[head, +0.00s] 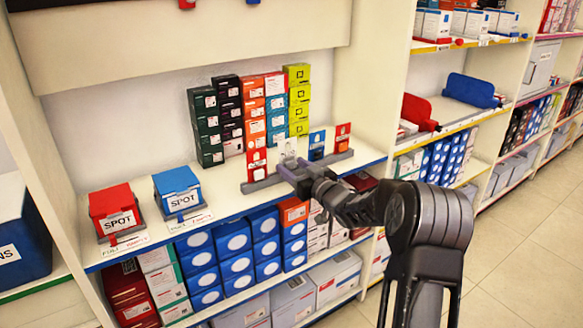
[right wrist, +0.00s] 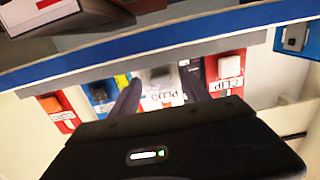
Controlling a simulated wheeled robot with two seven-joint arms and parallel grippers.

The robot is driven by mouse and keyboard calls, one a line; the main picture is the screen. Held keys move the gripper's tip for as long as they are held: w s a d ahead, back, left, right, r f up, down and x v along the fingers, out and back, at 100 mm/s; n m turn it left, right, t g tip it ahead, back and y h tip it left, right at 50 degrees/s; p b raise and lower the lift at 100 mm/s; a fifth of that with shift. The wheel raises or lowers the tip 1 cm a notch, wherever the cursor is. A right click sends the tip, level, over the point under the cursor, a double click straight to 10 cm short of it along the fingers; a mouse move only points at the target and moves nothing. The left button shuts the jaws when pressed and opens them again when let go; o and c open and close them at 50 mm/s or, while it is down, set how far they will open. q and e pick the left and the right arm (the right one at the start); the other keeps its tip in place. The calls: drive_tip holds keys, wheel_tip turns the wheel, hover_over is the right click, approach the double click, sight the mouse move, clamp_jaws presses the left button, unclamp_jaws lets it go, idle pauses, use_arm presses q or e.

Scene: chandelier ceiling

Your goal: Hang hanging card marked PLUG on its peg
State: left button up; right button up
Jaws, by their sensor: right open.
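The white card marked PLUG (right wrist: 163,101) stands in a row of cards on a grey rack (head: 262,184) on the shelf. In the head view the white card (head: 288,147) sits between a red card (head: 257,163) and a blue card (head: 316,146), with another red card (head: 342,137) at the right end. My right gripper (head: 291,168) is at the rack, just in front of the white card. In the right wrist view the open fingers (right wrist: 160,92) lie either side of this card; contact is unclear. The card's peg cannot be identified. My left gripper is not in view.
A red SPOT box (head: 116,209) and a blue SPOT box (head: 180,193) stand left of the rack. Stacked small boxes (head: 230,115) stand behind it. Small red (head: 187,4) and blue parts show on the upper board. Packed shelves lie below.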

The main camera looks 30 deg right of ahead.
sight(292, 152)
drive_tip(key=shift+w, duration=0.55)
drive_tip(key=shift+r, duration=0.1)
drive_tip(key=c, duration=0.5)
drive_tip(key=shift+r, duration=0.15)
drive_tip(key=shift+r+p, duration=1.55)
drive_tip(key=shift+r, duration=0.5)
drive_tip(key=shift+s+a+r+p, duration=0.1)
drive_tip(key=shift+s+r, duration=0.2)
drive_tip(key=shift+s, duration=1.4)
drive_tip(key=shift+s+d+r+p, duration=0.1)
drive_tip(key=shift+s+r, duration=0.15)
drive_tip(key=shift+s, duration=1.4)
drive_tip(key=shift+s+a+r+p, duration=0.1)
drive_tip(key=shift+s+r, duration=0.2)
drive_tip(key=shift+s, duration=1.4)
